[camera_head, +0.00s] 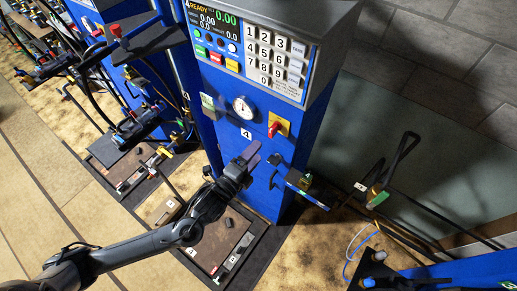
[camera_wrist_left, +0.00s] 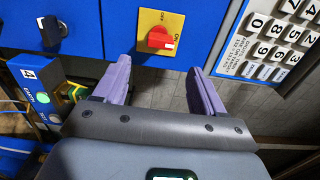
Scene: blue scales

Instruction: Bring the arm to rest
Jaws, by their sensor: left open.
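My left arm comes in from the lower left in the head view. Its gripper (camera_head: 248,163), with purple fingers, is in front of the blue scale cabinet (camera_head: 262,205), below the dial gauge (camera_head: 243,108) and the red knob on its yellow plate (camera_head: 276,128). In the left wrist view the gripper (camera_wrist_left: 158,82) is open, with nothing between its fingers. The red knob (camera_wrist_left: 160,39) shows beyond the fingertips there, apart from them. My right gripper is not seen.
A keypad (camera_head: 272,58) and a lit display (camera_head: 213,22) top the cabinet. Platform scales (camera_head: 215,238) lie low in front. More blue units (camera_head: 115,50) stand at the left. Tiled floor (camera_head: 45,190) is clear at the left.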

